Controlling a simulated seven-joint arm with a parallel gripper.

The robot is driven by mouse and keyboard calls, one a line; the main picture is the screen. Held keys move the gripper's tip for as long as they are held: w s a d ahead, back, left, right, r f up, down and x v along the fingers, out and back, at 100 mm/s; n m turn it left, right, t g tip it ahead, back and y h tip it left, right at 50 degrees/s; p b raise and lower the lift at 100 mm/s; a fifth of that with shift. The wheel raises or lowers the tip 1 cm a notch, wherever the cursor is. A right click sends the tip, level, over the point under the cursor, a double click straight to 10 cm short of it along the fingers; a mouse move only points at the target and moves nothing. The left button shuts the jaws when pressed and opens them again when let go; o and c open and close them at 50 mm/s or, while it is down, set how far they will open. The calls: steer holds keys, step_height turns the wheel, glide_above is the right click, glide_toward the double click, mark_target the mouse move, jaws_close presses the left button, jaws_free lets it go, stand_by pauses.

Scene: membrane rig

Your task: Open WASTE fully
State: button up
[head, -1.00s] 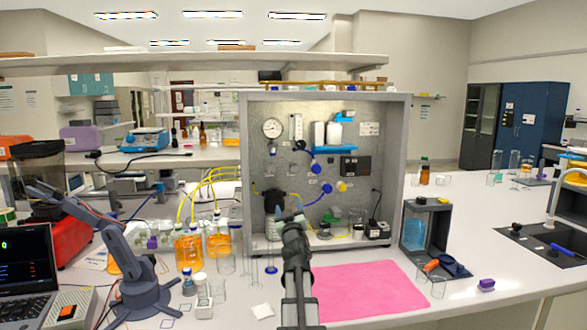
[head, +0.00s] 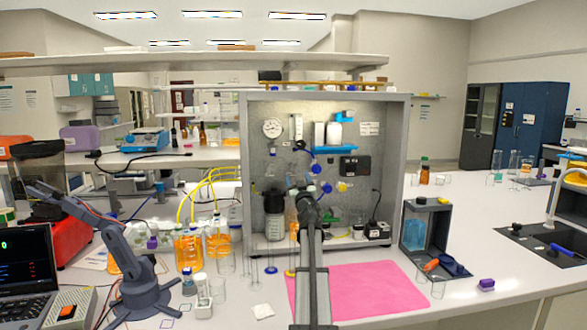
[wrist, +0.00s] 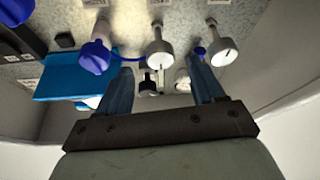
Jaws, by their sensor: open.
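The grey rig panel (head: 375,165) carries several valves with round knobs, and I cannot read which is labelled WASTE. In the head view, blue knobs (head: 315,167) and a yellow knob (head: 342,187) sit right of centre. My gripper (head: 303,188) is in front of the panel near the lower blue knobs and partly hides the fittings behind it. In the wrist view, my gripper (wrist: 160,82) is open with its fingers apart and nothing visibly held. A white knob (wrist: 160,54) shows between and beyond the fingers, a blue knob (wrist: 95,56) to the left, and another white knob (wrist: 222,52) to the right.
A blue shelf (head: 335,149) juts from the panel; it also shows at left in the wrist view (wrist: 75,82). A dark-capped bottle (head: 274,215) stands inside the cabinet at left. Orange bottles (head: 188,250) stand left.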

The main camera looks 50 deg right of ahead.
mark_target(295, 171)
steer(key=x, duration=0.8)
steer(key=shift+w+d, duration=0.15)
steer(key=shift+d, duration=0.05)
steer(key=c, duration=1)
